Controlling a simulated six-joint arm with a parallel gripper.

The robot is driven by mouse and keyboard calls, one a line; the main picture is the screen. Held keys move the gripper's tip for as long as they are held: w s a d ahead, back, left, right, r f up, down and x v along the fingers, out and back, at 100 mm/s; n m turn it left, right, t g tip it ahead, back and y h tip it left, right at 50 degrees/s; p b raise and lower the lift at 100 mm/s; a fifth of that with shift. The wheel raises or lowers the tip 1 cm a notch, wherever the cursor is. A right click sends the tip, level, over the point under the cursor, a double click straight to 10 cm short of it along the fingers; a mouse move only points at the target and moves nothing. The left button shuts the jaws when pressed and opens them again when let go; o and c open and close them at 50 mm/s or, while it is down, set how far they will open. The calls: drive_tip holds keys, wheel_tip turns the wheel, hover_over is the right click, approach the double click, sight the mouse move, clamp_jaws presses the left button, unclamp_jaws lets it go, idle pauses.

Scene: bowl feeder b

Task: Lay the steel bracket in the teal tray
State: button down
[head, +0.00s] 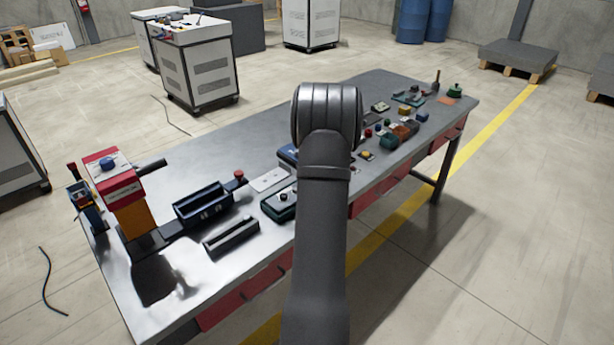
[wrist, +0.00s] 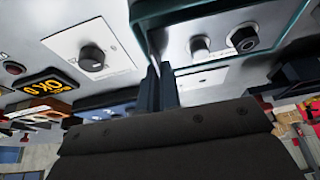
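A dark tray with a teal rim (head: 268,208) lies near the table's front edge, left of my arm in the head view, with small dark parts in it. In the wrist view the teal rim (wrist: 138,40) is at the upper right, around two round metal parts. My gripper (wrist: 161,68) shows in the wrist view as two dark fingers close together, near the tray's corner. Whether they grip anything thin is unclear. My arm hides the gripper in the head view. I cannot make out the steel bracket for certain in either view.
A light plate (head: 268,179) lies beside the tray; it shows a black knob in the wrist view (wrist: 118,68). A dark blue bin (head: 203,206), a grey block (head: 231,236) and a red-topped machine (head: 113,177) stand left. Several small items crowd the table's right half.

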drive_tip(key=shift+f, duration=0.4)
drive_tip(key=c, duration=1.6)
unclamp_jaws()
drive_tip(key=shift+f, duration=0.1)
drive_tip(key=shift+o, duration=0.2)
drive_tip(key=v, duration=1.7)
drive_tip(key=shift+r, duration=0.3)
drive_tip(key=x, duration=1.7)
drive_tip(key=shift+f, duration=0.3)
drive_tip(key=shift+r, duration=0.2)
